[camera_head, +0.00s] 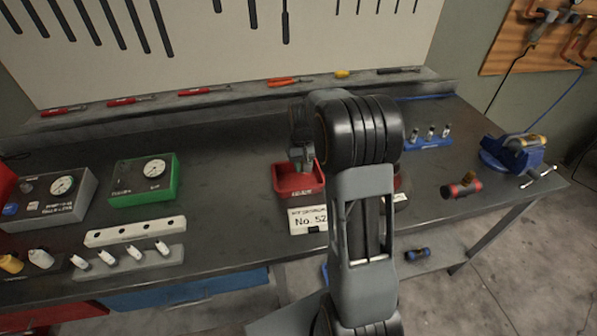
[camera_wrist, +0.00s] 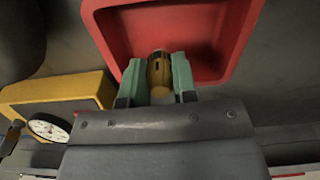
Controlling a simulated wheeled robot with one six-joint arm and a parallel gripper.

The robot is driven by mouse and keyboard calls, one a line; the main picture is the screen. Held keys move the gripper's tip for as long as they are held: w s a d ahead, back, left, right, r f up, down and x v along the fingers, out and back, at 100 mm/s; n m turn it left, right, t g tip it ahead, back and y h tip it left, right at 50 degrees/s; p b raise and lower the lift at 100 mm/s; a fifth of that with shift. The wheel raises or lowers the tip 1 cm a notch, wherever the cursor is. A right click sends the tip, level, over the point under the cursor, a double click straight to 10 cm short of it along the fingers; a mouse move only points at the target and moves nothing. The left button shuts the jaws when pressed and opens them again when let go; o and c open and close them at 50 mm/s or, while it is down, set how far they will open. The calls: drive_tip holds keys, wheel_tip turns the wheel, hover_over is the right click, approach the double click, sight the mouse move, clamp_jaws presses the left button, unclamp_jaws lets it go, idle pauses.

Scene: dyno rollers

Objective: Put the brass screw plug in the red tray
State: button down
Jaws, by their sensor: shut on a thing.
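The red tray (camera_head: 297,184) stands on the dark workbench behind a white card reading "No. 52". In the wrist view the red tray (camera_wrist: 112,36) fills the upper middle. My gripper (camera_wrist: 159,78) has its two green-grey fingers shut on the brass screw plug (camera_wrist: 159,67). The plug shows against the tray's inside, near the rim closest to the camera. I cannot tell whether it touches the tray floor. In the head view my gripper (camera_head: 302,160) is over the tray's back part, and the plug is hidden or too small to make out.
A green gauge box (camera_head: 144,180) and a grey gauge box (camera_head: 52,200) stand left of the tray. A white block with holes (camera_head: 135,231) lies in front of them. A blue rack (camera_head: 428,141), a red cylinder (camera_head: 461,187) and a blue vise (camera_head: 513,154) are at right.

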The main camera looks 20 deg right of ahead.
drive_tip(key=shift+w+a+f, duration=0.35)
drive_tip(key=shift+a+f, duration=0.1)
drive_tip(key=shift+f, duration=0.2)
drive_tip(key=shift+w+a+f+p, duration=0.15)
drive_tip(key=shift+f+p, duration=0.15)
drive_tip(key=shift+f, duration=1.45)
drive_tip(key=shift+f, duration=0.1)
drive_tip(key=shift+f, duration=0.15)
drive_tip(key=c, duration=0.9)
unclamp_jaws()
